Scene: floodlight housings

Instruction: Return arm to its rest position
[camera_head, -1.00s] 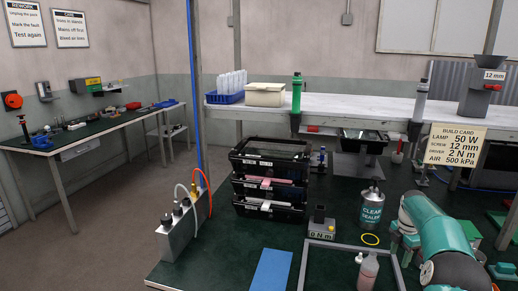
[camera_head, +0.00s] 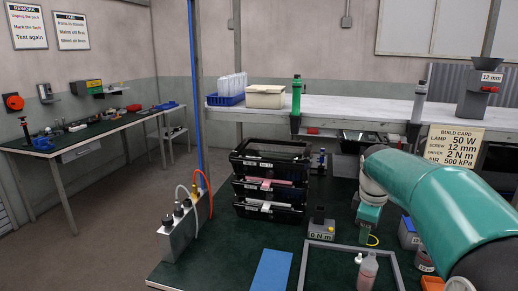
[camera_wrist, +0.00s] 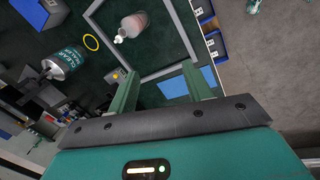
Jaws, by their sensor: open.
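My arm (camera_head: 440,205) shows at the right of the head view, its teal links reaching in from the lower right. My gripper (camera_wrist: 160,68) is open and empty in the wrist view, with two green fingers spread apart. It hangs above the bench, over the edge of a grey square frame (camera_wrist: 152,77). In the head view my arm hides the clear sealer can, which shows in the wrist view (camera_wrist: 62,65) to the left of the fingers.
A bottle (camera_head: 367,270) stands inside the frame. A blue mat (camera_head: 272,270) lies left of it. Stacked black trays (camera_head: 268,185), a grey box with hoses (camera_head: 178,232) and a 0 N m block (camera_head: 322,228) stand nearby. A white shelf (camera_head: 350,115) runs behind.

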